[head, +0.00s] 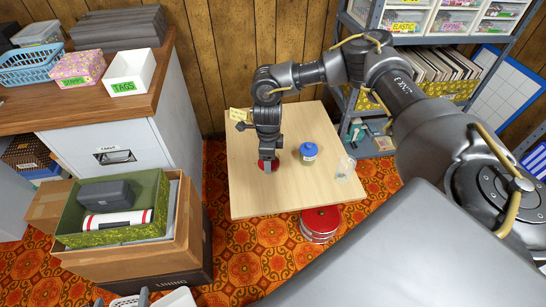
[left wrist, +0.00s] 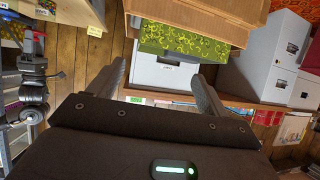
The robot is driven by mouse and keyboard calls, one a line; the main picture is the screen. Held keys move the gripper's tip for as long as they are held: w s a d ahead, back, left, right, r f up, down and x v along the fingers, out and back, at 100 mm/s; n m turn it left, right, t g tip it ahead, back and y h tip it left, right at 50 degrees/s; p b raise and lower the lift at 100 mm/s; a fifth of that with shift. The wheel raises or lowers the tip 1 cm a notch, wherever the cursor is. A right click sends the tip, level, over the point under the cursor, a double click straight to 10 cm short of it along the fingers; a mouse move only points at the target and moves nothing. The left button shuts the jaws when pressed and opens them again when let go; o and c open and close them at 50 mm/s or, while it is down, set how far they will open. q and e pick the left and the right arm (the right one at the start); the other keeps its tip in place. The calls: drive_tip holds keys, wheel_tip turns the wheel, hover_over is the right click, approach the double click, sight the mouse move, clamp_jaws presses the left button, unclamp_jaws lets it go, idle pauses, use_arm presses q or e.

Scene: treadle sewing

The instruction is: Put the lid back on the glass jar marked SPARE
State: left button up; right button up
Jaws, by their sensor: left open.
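A small clear glass jar (head: 346,167) stands near the table's right edge; I cannot read a mark on it. A blue-topped jar (head: 308,153) with a pale label stands left of it. A round red thing, maybe a lid (head: 262,165), is under my right gripper (head: 268,169) at the table's left part. The wrist hides much of it, so I cannot tell if the jaws grip it. My left gripper (head: 121,300) is at the bottom left edge of the head view, away from the table. In the left wrist view its fingers (left wrist: 158,85) are wide apart and empty.
The wooden table (head: 245,195) has clear room at its front. A red round stool (head: 320,222) stands before it. Stacked cartons with a green patterned box (head: 160,205) stand at left, below a wooden counter (head: 150,88). Shelves with drawers (head: 400,20) stand behind at right.

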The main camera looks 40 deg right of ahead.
use_arm(q)
drive_tip(key=s+a+f+n+g+y, duration=0.1)
drive_tip(key=s+a+f+g+y, duration=0.1)
drive_tip(key=s+a+f+g, duration=0.2)
wheel_tip(320, 180, down, 3)
drive_tip(key=shift+s+a+r+g, duration=0.1)
drive_tip(key=shift+s+a+g, duration=0.15)
drive_tip(key=shift+s+g, duration=0.6)
use_arm(e)
drive_tip(key=w+d+m, duration=0.5)
drive_tip(key=w+m, duration=0.1)
drive_tip(key=m, duration=0.5)
drive_tip(key=shift+w+d+r+m, duration=0.25)
drive_tip(key=shift+w+r+m, duration=0.05)
drive_tip(key=shift+w, duration=0.1)
use_arm(q)
drive_tip(key=shift+d, duration=0.1)
drive_tip(key=w+d+r+m+t+h+b, duration=0.1)
drive_tip(key=w+d+r+t+h+b, duration=0.1)
drive_tip(key=r, duration=0.5)
drive_tip(key=w+d+r+m+t+h+b, duration=0.2)
drive_tip(key=d+r+t+h, duration=0.4)
drive_tip(key=d+t, duration=0.3)
drive_tip(key=shift+w+d+r+b, duration=0.3)
drive_tip(key=shift+w+r+b, duration=0.2)
drive_tip(key=shift+w+r, duration=0.5)
use_arm(e)
wheel_tip(320, 180, down, 6)
drive_tip(key=shift+f, duration=0.2)
